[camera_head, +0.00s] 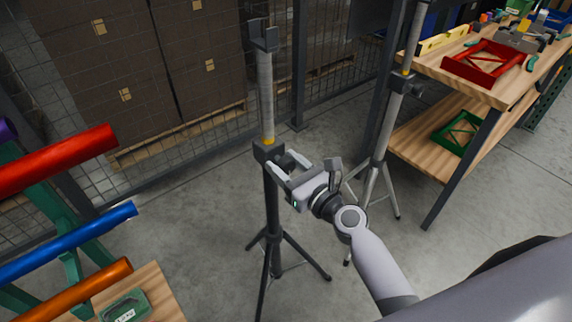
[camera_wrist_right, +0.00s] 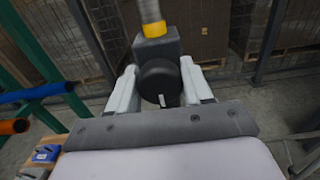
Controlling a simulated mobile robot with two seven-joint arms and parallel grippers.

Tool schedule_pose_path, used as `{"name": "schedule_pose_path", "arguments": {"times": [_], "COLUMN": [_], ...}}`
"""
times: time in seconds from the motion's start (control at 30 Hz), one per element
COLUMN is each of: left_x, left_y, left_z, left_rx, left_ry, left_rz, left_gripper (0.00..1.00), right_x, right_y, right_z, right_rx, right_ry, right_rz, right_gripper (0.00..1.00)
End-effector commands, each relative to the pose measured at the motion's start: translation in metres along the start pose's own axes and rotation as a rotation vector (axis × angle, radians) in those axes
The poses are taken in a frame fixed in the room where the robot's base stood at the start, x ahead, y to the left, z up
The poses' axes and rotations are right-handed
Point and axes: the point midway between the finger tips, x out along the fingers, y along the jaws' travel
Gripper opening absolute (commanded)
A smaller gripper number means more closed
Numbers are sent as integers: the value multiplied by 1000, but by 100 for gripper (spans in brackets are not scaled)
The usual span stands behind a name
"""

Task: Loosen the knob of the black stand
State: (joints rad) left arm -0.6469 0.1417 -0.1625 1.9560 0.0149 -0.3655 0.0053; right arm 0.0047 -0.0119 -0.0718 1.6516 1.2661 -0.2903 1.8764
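The black stand (camera_head: 273,205) is a tripod with a grey upper tube (camera_head: 265,95), a yellow band and a forked top, standing upright in the middle of the head view. Its dark collar (camera_head: 268,151) also shows in the wrist view (camera_wrist_right: 156,48). The round black knob (camera_wrist_right: 157,80), with a pale mark pointing down, faces the right wrist camera. My right gripper (camera_head: 285,163) is at collar height, with one pale finger on each side of the knob (camera_wrist_right: 158,70). Whether the fingers press on it is unclear. My left gripper is out of view.
A second, grey stand (camera_head: 388,125) is close behind my right gripper, to the right. A wooden workbench (camera_head: 520,75) with red and green frames is at right. Coloured tubes (camera_head: 75,240) lie on a green rack at left. Wire fence and boxes (camera_head: 130,70) are behind.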

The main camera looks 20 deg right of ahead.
Motion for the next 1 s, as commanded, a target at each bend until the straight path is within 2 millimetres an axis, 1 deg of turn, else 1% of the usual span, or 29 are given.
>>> {"name": "schedule_pose_path", "arguments": {"times": [0.03,0.07,0.1,0.37,0.57,0.77,1.0], "left_x": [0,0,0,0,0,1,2], "left_y": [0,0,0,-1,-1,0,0], "left_z": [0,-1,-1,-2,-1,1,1], "left_rx": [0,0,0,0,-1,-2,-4], "left_ry": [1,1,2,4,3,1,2], "left_rz": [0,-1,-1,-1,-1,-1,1], "left_gripper": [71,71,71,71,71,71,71], "right_x": [0,0,0,0,0,-1,-1], "right_y": [0,0,0,0,0,0,0], "right_z": [0,0,0,0,-1,-1,-1], "right_rx": [0,0,0,-17,-97,-247,-473], "right_ry": [0,0,0,1,1,1,2], "right_rz": [0,0,0,0,1,1,1], "right_gripper": [32,22,15,15,15,15,15]}}
